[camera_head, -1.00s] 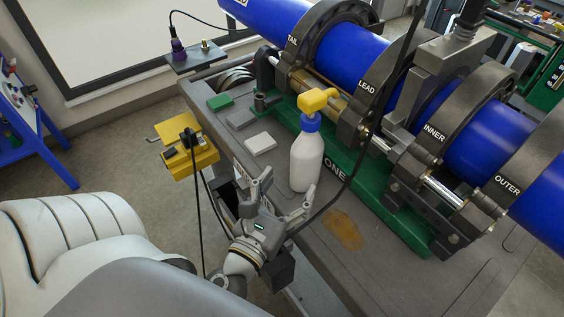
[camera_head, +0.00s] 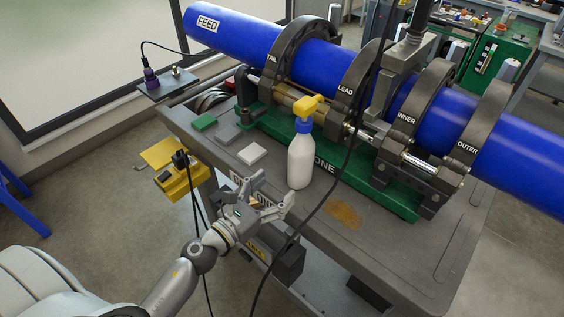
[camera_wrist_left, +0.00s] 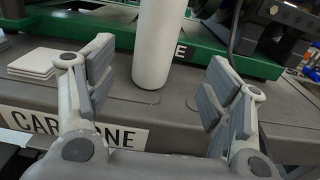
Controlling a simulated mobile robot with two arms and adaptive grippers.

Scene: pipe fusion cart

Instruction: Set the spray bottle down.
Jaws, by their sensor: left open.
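The spray bottle (camera_head: 301,160), white with a blue collar and yellow head, stands upright on the grey cart top (camera_head: 400,240), just in front of the green base. Its lower body also shows in the left wrist view (camera_wrist_left: 158,45), between and beyond the open fingers. My left gripper (camera_head: 276,196) is open and empty, at the cart's near edge, apart from the bottle. In the left wrist view the two padded fingers (camera_wrist_left: 160,90) are spread wide with nothing between the pads. My right gripper is not in view.
Behind the bottle are the green base (camera_head: 370,185), the clamps and a long blue pipe (camera_head: 330,62). Flat green, grey and white pads (camera_head: 252,153) lie left of the bottle. A black cable (camera_head: 345,165) hangs down right of it. A yellow box (camera_head: 181,181) is at the cart's left side.

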